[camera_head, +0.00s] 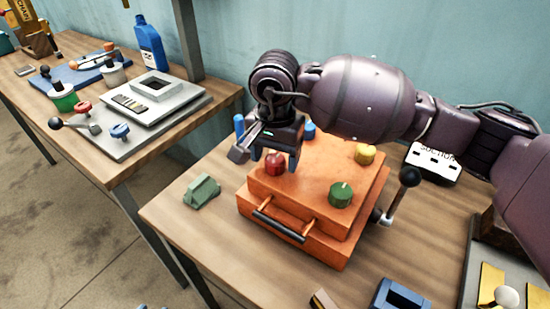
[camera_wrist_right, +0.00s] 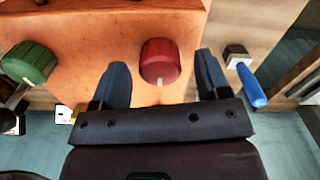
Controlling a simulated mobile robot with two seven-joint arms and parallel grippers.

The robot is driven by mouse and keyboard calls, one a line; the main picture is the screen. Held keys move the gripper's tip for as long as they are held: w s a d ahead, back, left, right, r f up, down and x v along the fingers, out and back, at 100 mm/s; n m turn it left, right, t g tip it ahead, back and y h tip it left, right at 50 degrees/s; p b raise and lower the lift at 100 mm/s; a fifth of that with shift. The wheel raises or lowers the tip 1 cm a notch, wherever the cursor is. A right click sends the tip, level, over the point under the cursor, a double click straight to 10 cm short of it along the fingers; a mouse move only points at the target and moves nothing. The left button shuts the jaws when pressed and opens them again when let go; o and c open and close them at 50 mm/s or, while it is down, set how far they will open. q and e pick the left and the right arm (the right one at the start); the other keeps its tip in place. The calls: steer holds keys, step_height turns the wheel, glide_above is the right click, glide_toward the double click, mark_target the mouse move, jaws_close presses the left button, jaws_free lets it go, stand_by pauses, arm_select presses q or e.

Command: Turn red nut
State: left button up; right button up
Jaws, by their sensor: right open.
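The red nut (camera_head: 274,164) is a round knob with a pale mark, on top of an orange box (camera_head: 310,190) at its left corner. My right gripper (camera_head: 273,162) is over it from above. In the right wrist view the red nut (camera_wrist_right: 160,62) lies between the two open fingers (camera_wrist_right: 162,80), with a gap on each side, so they do not appear to touch it. My left gripper is not in view.
A green knob (camera_head: 340,194), a yellow knob (camera_head: 365,154) and a blue knob (camera_head: 309,129) also sit on the box. A black-knobbed lever (camera_head: 408,178) stands at its right side. A green block (camera_head: 201,191) lies left of it.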

steer(key=shift+f, duration=0.6)
steer(key=c, duration=0.9)
